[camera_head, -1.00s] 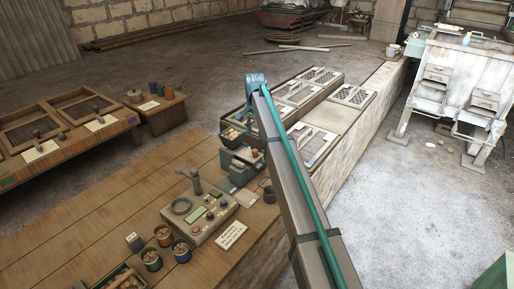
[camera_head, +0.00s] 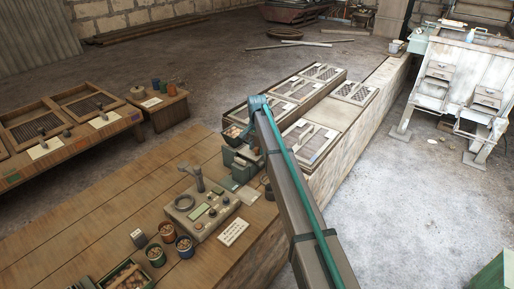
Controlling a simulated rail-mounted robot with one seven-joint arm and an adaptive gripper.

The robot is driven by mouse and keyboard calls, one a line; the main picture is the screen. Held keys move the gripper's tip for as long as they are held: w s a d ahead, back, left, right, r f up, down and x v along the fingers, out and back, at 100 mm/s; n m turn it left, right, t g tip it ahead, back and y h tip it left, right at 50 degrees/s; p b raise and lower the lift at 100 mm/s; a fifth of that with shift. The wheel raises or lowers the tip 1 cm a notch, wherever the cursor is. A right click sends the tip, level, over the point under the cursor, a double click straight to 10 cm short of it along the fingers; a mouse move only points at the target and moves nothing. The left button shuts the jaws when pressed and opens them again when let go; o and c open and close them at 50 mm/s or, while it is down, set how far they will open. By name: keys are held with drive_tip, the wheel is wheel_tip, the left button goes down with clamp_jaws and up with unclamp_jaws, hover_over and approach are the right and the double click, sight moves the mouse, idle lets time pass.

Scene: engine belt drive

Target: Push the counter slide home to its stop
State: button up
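My arm rises from the bottom right to a blue-green joint over the workbench (camera_head: 110,215), and its long grey link covers part of the bench edge. I cannot make out my gripper; it seems hidden behind the link. A small dark grey-green device (camera_head: 243,158) stands on the bench just left of the link and is partly covered by it. I cannot tell whether the counter slide is part of this device or how far in it sits. A beige instrument box (camera_head: 203,214) with a dial, display and upright handle stands in front of the device.
Several cups (camera_head: 167,231) of small items and an open box (camera_head: 128,278) stand at the near bench end. A white card (camera_head: 233,231) lies beside the instrument box. Framed trays (camera_head: 310,141) line the bench behind my link. The left of the bench is bare.

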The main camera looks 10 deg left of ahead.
sight(252, 152)
clamp_jaws()
drive_tip(key=shift+w+a+b, duration=0.15)
drive_tip(key=shift+w+a, duration=0.3)
drive_tip(key=shift+a, duration=0.2)
drive_tip(key=shift+w+a+b, duration=0.15)
drive_tip(key=shift+w+a, duration=0.25)
drive_tip(key=shift+a, duration=0.25)
drive_tip(key=shift+d+r, duration=0.1)
drive_tip(key=shift+o, duration=0.7)
unclamp_jaws()
wheel_tip(252, 152, up, 12)
drive_tip(key=shift+s, duration=0.1)
